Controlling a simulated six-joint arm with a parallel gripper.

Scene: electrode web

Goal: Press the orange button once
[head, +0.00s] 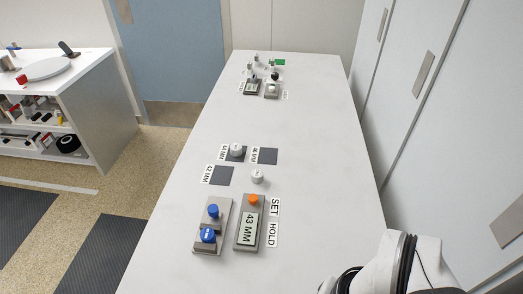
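The orange button (253,199) sits at the far end of a grey box on the white table. The same box has a display (247,228) reading 43 MM. The labels SET and HOLD stand along its right side. My arm shows at the bottom right of the head view, white with black bands. My gripper cannot be made out in this view. Nothing covers the orange button.
Left of the box is a grey plate (200,243) with blue knobs (213,211). A white cylinder (257,177) stands just beyond the button; another (236,149) stands on a dark square. Small devices (271,89) are at the far end. The table's middle is clear.

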